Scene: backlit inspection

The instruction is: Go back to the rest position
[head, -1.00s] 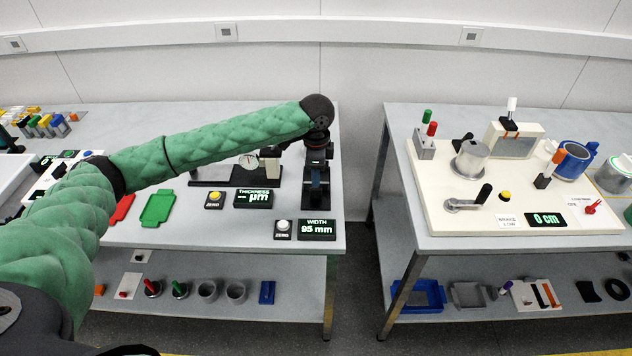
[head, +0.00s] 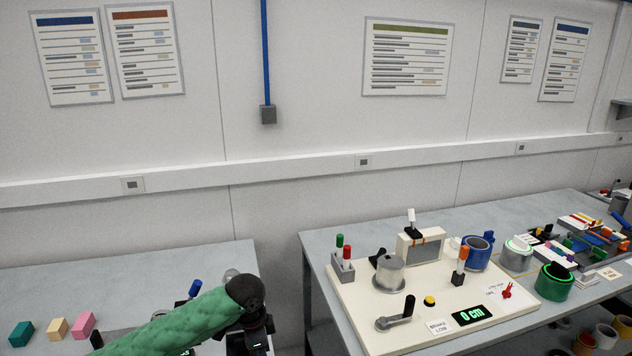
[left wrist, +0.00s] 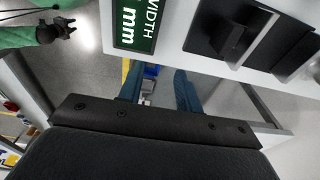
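My left arm, in a green padded sleeve, comes in from the bottom of the head view. Its dark wrist and gripper (head: 250,338) are over the left bench and cut off by the lower edge. In the left wrist view, the two blue-grey fingers of my left gripper (left wrist: 160,92) stand apart with nothing between them; floor and shelf items show through the gap. My right gripper (left wrist: 62,29) shows small and dark at the top left of the left wrist view, at the end of a green arm; its finger gap is too small to judge.
The left bench (head: 130,272) carries teal, yellow and pink blocks. The right bench (head: 335,240) carries a cream panel (head: 365,290) with a crank, metal cylinder and display. The width display (left wrist: 135,25) and a black gauge (left wrist: 240,35) lie close in the left wrist view.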

